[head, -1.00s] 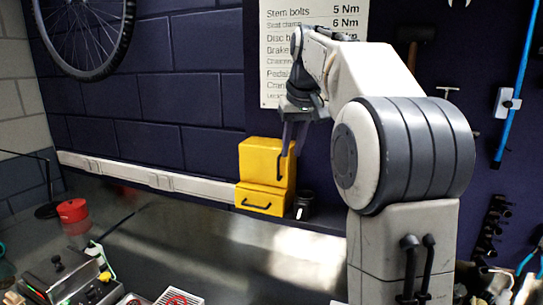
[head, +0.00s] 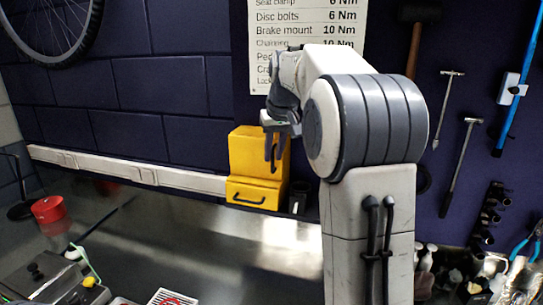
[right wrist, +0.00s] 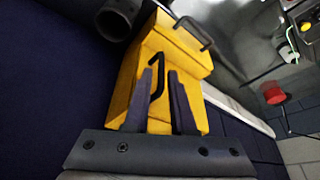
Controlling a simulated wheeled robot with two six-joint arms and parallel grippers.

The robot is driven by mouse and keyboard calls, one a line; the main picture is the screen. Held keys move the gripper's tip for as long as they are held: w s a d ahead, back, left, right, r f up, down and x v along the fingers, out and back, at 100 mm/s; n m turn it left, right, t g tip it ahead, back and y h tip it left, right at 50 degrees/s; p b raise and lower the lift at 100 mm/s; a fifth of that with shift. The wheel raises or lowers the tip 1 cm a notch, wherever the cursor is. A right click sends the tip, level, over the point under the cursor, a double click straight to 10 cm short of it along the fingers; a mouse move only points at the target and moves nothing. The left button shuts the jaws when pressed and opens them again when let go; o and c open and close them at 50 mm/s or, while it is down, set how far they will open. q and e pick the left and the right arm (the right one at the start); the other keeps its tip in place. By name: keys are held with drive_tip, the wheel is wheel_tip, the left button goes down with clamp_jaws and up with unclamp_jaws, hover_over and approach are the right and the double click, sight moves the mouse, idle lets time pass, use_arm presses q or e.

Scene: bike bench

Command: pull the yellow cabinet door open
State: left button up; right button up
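The yellow cabinet (head: 247,152) stands on the bench against the wall, its upper door closed above a drawer with a dark handle (head: 249,200). My right gripper (head: 273,157) is in front of the upper door. In the right wrist view its two dark fingers (right wrist: 161,82) are apart, pointing at the yellow door (right wrist: 127,82). The black door handle (right wrist: 157,62) shows between and just beyond the fingertips; whether they touch it is not clear. In the head view the fingers overlap the handle area. My left gripper is not in view.
A dark cup (head: 299,197) stands just right of the cabinet. A red tin (head: 48,209) is at the left of the bench. A white rail (head: 130,172) runs along the wall. Tools hang at right. The bench front of the cabinet is clear.

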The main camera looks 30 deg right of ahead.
drive_tip(key=shift+x, duration=0.9)
drive_tip(key=shift+a, duration=0.1)
clamp_jaws()
idle(0.7)
